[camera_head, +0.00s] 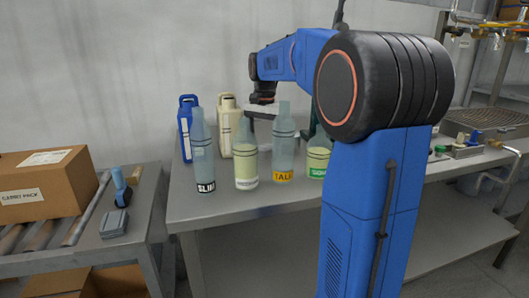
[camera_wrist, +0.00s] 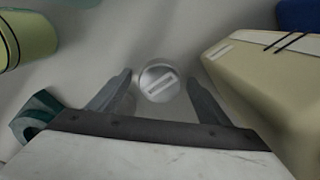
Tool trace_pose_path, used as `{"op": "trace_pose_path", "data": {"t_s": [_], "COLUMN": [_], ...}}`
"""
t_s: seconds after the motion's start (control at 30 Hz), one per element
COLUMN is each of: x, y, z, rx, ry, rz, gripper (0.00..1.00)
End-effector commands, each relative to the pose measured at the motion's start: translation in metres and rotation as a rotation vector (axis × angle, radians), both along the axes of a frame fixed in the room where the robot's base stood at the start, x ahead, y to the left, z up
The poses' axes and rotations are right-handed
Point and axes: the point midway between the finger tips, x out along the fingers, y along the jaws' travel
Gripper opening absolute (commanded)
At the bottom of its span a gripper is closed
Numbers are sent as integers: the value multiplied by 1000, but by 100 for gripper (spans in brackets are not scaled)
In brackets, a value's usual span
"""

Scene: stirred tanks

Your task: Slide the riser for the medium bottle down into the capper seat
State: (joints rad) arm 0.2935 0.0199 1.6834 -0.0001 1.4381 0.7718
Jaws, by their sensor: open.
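My gripper (camera_wrist: 160,78) is open, its two fingers pointing down toward the bench in the wrist view. A small round grey disc (camera_wrist: 158,92) with a pale bar across it shows between the fingertips; it may be the riser, but I cannot tell, and no grip on it shows. In the head view my gripper's pale body (camera_head: 265,111) is behind the row of bottles, and its fingertips are mostly hidden. A dark green part (camera_wrist: 36,118) shows left of my gripper; I cannot tell if it belongs to the capper. The capper seat is not clearly visible.
A cream jug (camera_wrist: 265,90) stands close to the right finger, with a blue jug (camera_head: 186,118) beyond. Several labelled bottles, including a yellow-green one (camera_head: 246,165), line the bench (camera_head: 215,207) front. A carton (camera_head: 40,185) sits on the left conveyor. Valves (camera_head: 466,146) are at right.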

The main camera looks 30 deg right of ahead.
Motion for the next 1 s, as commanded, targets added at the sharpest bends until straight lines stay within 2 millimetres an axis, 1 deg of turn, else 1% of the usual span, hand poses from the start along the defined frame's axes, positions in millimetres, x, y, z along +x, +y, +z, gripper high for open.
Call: {"op": "trace_pose_path", "data": {"t_s": [0.07,0.17,0.2,0.27,0.3,0.53,0.67,0.77,1.0], "x": [0,0,0,0,0,0,0,1,1], "y": [0,0,0,0,0,0,0,0,0], "z": [0,0,0,0,0,1,10,25,69], "rx": [0,0,0,0,0,0,0,-1,-1], "ry": [0,0,0,0,0,0,-1,-3,-3], "rz": [0,0,0,0,0,0,0,0,0], "gripper": [71,50,40,26,23,23,23,23,23]}}
